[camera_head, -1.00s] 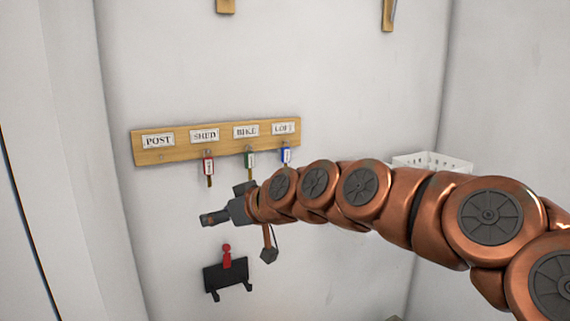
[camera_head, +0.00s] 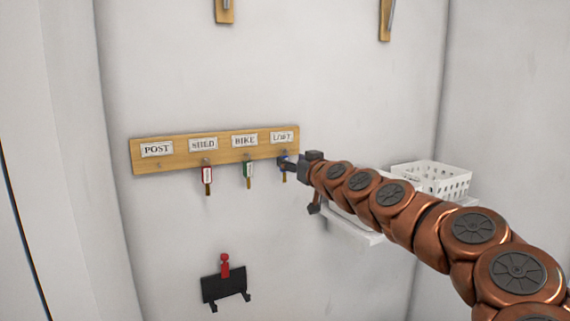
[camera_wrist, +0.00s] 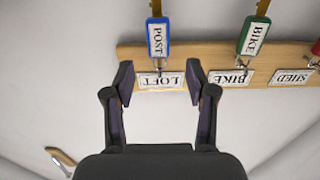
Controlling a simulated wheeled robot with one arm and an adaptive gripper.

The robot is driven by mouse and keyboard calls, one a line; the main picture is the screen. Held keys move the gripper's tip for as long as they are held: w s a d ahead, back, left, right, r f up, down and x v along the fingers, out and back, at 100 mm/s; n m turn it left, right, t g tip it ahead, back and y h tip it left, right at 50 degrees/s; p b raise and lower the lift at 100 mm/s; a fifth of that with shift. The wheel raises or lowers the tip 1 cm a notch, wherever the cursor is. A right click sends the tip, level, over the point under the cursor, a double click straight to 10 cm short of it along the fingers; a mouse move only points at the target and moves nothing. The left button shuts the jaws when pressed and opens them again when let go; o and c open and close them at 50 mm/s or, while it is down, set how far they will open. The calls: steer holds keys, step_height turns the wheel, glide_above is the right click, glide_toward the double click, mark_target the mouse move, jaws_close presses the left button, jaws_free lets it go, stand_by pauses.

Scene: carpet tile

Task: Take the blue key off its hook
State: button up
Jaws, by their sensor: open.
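The blue key (camera_head: 282,160) hangs on the hook under the LOFT label, at the right end of a wooden key rack (camera_head: 222,157). My gripper (camera_head: 293,163) is at the rack's right end and partly covers the blue key. In the wrist view my gripper (camera_wrist: 158,74) is open, its fingers on either side of the LOFT label, with the blue tag just past the fingertips. Nothing is between the fingers' grip.
A green key (camera_head: 248,170) hangs under BIKE and a red key (camera_head: 207,175) under SHED. The hook under POST (camera_head: 158,165) is empty. A white basket (camera_head: 440,180) stands on a shelf at right. A black holder with a red piece (camera_head: 225,283) is on the wall below.

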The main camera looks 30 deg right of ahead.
steer(key=shift+w+d+f+p, duration=0.15)
steer(key=shift+w+p, duration=0.25)
steer(key=shift+w, duration=0.7)
steer(key=shift+w+d+p, duration=0.1)
steer(key=shift+w+p, duration=0.25)
steer(key=shift+w, duration=0.7)
jaws_close()
